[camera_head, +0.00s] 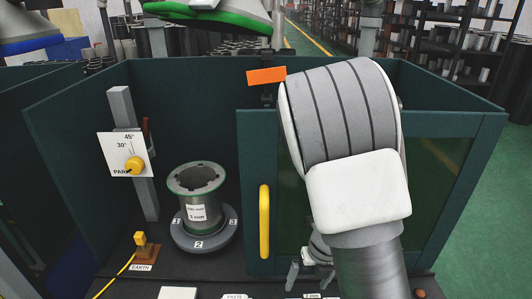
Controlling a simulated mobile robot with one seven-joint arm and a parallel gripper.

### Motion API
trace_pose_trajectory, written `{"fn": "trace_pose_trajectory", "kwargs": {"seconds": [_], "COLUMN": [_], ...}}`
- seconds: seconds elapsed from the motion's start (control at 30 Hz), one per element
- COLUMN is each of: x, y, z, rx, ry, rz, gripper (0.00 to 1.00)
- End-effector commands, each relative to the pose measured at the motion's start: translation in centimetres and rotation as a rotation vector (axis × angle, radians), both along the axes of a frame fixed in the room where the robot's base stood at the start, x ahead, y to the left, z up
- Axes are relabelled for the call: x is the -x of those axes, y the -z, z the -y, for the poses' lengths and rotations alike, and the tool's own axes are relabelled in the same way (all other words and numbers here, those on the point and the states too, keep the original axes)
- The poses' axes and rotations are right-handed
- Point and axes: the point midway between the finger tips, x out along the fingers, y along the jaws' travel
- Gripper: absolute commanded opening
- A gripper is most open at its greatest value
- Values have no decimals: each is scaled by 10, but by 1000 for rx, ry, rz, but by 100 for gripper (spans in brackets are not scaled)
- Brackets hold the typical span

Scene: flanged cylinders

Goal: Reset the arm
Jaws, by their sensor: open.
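My arm rises from the bottom right and bends in front of the dark green booth, its grey and white links covering much of the right side. My gripper (311,281) shows small and partly hidden at the left of the lower arm link, low by the booth's front edge. Its fingers point down and stand apart, with nothing seen between them. A grey-green flanged cylinder (196,214) with a white label stands upright on a dark round base (200,240) marked 1, 2 and 3, left of and apart from my gripper.
A yellow vertical handle (264,222) is on the booth panel just left of my arm. A post carries a white dial plate (117,150) with a yellow knob. An earth clamp (141,246) with a yellow cable sits front left. An orange tab (266,76) tops the panel.

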Motion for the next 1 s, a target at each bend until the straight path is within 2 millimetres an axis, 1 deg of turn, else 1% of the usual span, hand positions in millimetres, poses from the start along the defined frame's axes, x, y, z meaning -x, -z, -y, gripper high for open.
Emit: {"fn": "trace_pose_trajectory", "kwargs": {"seconds": [0.03, 0.17, 0.2, 0.33, 0.47, 0.6, 0.77, 0.8, 0.87, 1.0], "x": [0, 5, 7, 17, 29, 46, 68, 74, 83, 104], "y": [-14, -49, -61, -99, -135, -171, -206, -214, -225, -247], "z": [-5, -16, -19, -24, -24, -21, -11, -8, -3, 11], "rx": [-25, -70, -79, -83, -45, 43, 202, 251, 327, 522], "ry": [-87, -378, -476, -806, -1135, -1490, -1893, -1993, -2141, -2474], "rz": [28, 115, 148, 266, 384, 496, 578, 587, 590, 539], "gripper": [100, 100, 100, 100, 100, 100, 100, 100, 100, 100]}}
